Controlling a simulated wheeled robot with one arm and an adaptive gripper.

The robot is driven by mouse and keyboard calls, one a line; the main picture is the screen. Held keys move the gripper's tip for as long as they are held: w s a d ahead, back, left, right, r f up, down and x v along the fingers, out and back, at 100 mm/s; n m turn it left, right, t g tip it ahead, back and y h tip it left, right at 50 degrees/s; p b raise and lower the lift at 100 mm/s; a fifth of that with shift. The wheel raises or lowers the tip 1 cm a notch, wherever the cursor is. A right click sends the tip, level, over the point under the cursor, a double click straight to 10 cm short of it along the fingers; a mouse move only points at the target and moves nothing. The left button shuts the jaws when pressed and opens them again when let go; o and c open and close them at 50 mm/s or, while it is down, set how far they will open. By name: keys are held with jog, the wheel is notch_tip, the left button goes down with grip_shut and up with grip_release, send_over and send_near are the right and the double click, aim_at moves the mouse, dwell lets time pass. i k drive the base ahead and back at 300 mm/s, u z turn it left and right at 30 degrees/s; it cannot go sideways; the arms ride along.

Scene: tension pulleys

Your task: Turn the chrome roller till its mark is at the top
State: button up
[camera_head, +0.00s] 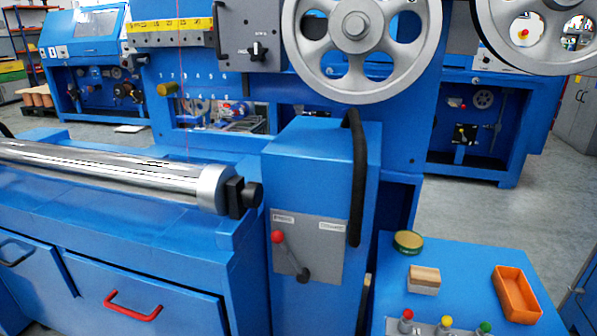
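The chrome roller (110,172) lies horizontally along the top of the blue machine bench at the left. Its right end has a bright collar and a black bearing block with a dark round end (247,194). Dark lines run along the roller, but I cannot tell whether any of them is its mark or only a reflection. The roller's left end is cut off by the picture edge. My gripper is not in view.
Two large grey pulleys (357,75) hang above. A blue side table at lower right holds a round tin (408,241), a wooden block (424,279) and an orange tray (517,293).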

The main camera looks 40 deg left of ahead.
aim_at(196, 185)
jog(key=u, duration=0.05)
jog(key=i, duration=0.85)
jog(key=u, duration=3)
